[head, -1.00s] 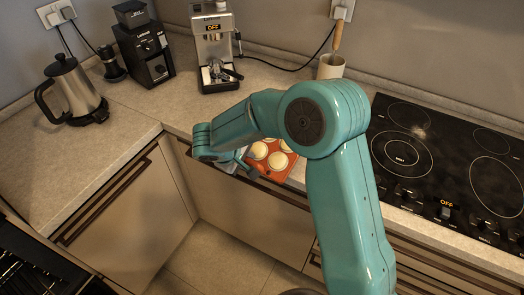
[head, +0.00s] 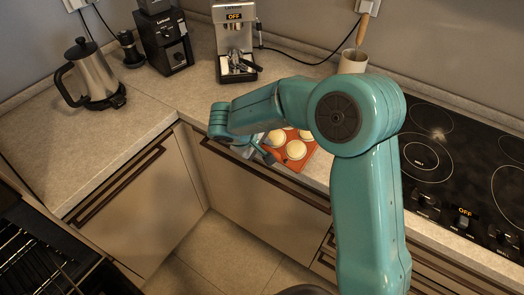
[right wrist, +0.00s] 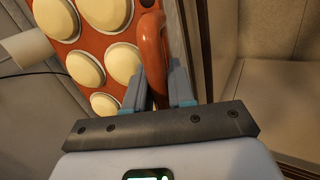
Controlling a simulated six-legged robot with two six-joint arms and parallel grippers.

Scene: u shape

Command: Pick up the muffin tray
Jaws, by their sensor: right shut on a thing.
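The muffin tray (head: 281,154) is orange-red and holds several pale muffins. In the head view it is at the front edge of the counter, partly hidden behind my right arm. My right gripper (head: 264,152) is at the tray's near left side. In the right wrist view, the tray (right wrist: 82,42) fills the upper left, and its looped handle (right wrist: 152,55) runs down between the fingers. My right gripper (right wrist: 158,88) is shut on this handle. Whether the tray touches the counter cannot be told. My left gripper is not in view.
A coffee machine (head: 234,40), a grinder (head: 165,42) and a kettle (head: 97,78) stand along the back of the counter (head: 150,105). A utensil pot (head: 352,62) and a black cooktop (head: 455,165) are to the right. A dark open rack (head: 40,255) is at lower left.

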